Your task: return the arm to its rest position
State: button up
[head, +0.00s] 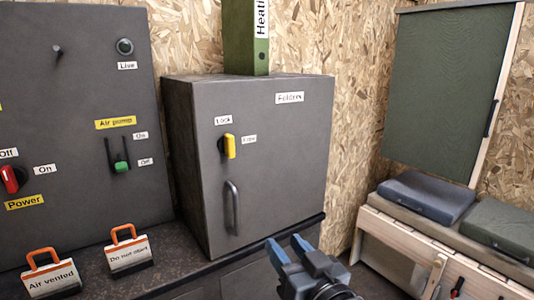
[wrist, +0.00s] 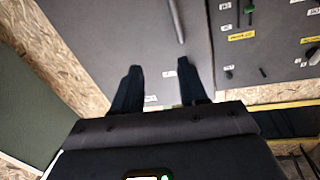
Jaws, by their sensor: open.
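My gripper (head: 286,244) is at the bottom of the head view, in front of the lower right part of a grey cabinet (head: 285,150). Its two blue-grey fingers are apart with nothing between them. In the wrist view, my gripper (wrist: 160,72) also shows spread fingers, with a grey surface (wrist: 110,35) behind them and a bar handle (wrist: 177,20) above. The gap between my fingertips and the cabinet cannot be judged exactly. Most of my arm is out of view.
The cabinet's door has a yellow lock knob (head: 229,147) and a handle (head: 232,205). A green binder (head: 246,40) stands on top. Left are a switch panel (head: 75,110) and two signs (head: 50,278) on a dark counter (head: 185,262).

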jog(key=s+d+f+m+h, duration=0.1)
jog(key=s+d+f+h, duration=0.15)
jog(key=s, duration=0.45)
jog(key=s+d+f+m+h+p, duration=0.1)
jog(key=s+d+f, duration=0.3)
jog(key=s, duration=0.3)
jog(key=s+d+f+m+h, duration=0.1)
jog(key=s+d+f, duration=0.3)
jog(key=s, duration=0.3)
jog(key=s+d+r+h, duration=0.1)
jog(key=s+d+r, duration=0.1)
jog(key=s, duration=0.9)
jog(key=s+d+r+g+h+p, duration=0.1)
jog(key=s+d+r, duration=0.2)
jog(key=s, duration=0.8)
jog(key=shift+d+r+h, duration=0.25)
jog(key=shift+d+h, duration=0.1)
jog(key=shift+d, duration=0.85)
